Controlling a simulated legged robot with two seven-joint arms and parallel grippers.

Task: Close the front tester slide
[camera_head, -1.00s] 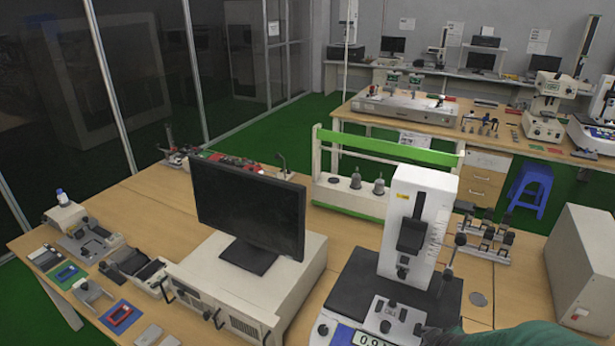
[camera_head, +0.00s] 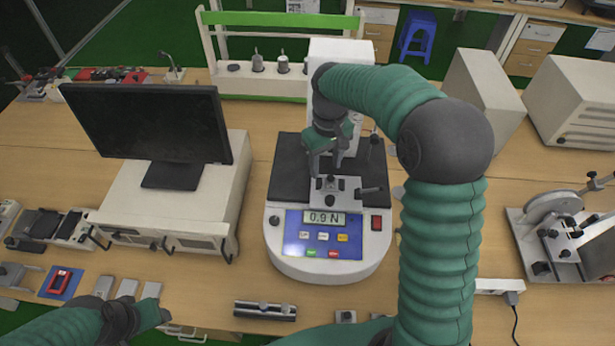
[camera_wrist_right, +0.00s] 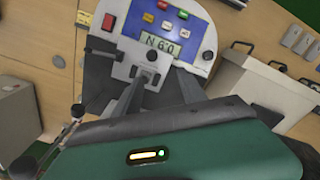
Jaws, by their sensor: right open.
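The front tester (camera_head: 278,240) is a white machine with a blue panel (camera_head: 300,246) reading 0.9 N and a dark top plate. Its small grey slide block (camera_head: 335,190), with a short lever on the right, sits behind the panel. My right gripper (camera_head: 327,168) hangs over the tester just above and behind this block, fingers apart. In the right wrist view its open fingers (camera_wrist_right: 155,80) point toward the block and panel (camera_wrist_right: 160,30); I cannot tell whether they touch it. My left gripper (camera_head: 160,312) is at the lower left, above the table's front edge.
A black monitor (camera_head: 150,120) on a white box (camera_head: 190,205) stands left of the tester. A white and green rack (camera_head: 262,82) is behind. Grey boxes (camera_head: 484,85) and a device with a disc (camera_head: 548,215) stand at the right. A small bar (camera_head: 264,310) lies in front.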

